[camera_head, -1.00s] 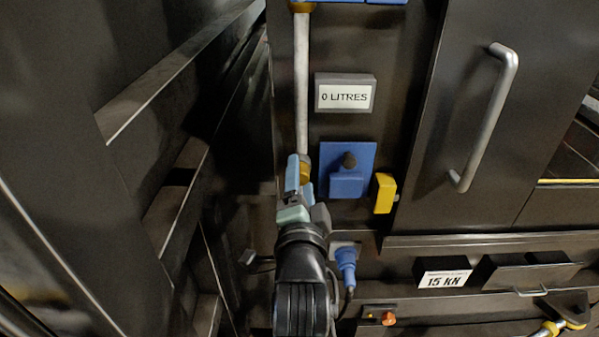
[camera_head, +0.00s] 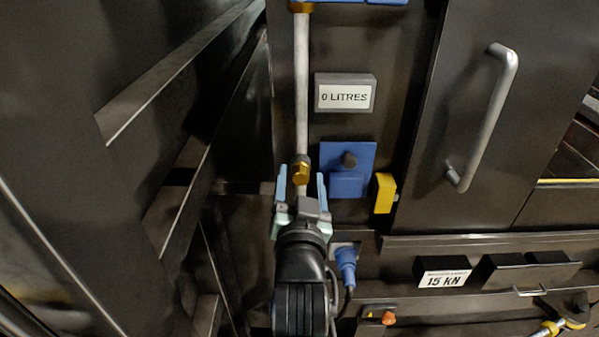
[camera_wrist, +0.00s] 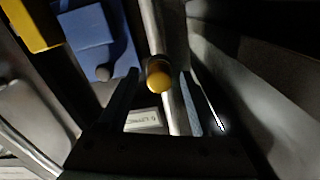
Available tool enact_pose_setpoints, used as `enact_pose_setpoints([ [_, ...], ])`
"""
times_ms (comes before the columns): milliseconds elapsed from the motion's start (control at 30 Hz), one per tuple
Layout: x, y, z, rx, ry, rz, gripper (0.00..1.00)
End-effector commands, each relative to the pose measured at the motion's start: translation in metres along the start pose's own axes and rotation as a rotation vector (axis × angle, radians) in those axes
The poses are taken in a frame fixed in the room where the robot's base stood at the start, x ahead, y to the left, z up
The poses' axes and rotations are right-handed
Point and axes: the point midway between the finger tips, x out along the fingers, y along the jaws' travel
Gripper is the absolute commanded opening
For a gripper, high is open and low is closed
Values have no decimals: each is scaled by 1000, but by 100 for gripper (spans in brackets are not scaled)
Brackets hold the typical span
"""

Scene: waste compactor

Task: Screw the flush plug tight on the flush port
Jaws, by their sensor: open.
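In the wrist view the plug shows between the fingertips.
A blue box with a dark knob (camera_head: 347,170) and a yellow block (camera_head: 384,193) are close on the right. A "0 LITRES" display (camera_head: 345,95) is above them. A blue cable plug (camera_head: 346,262) is low, right of my wrist. Dark machine frame bars stand left.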

Motion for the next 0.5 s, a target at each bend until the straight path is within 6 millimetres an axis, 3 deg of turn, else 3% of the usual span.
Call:
enact_pose_setpoints([
  [200,0,1,0,-274,0,2,66],
  [500,0,1,0,-458,0,1,66],
])
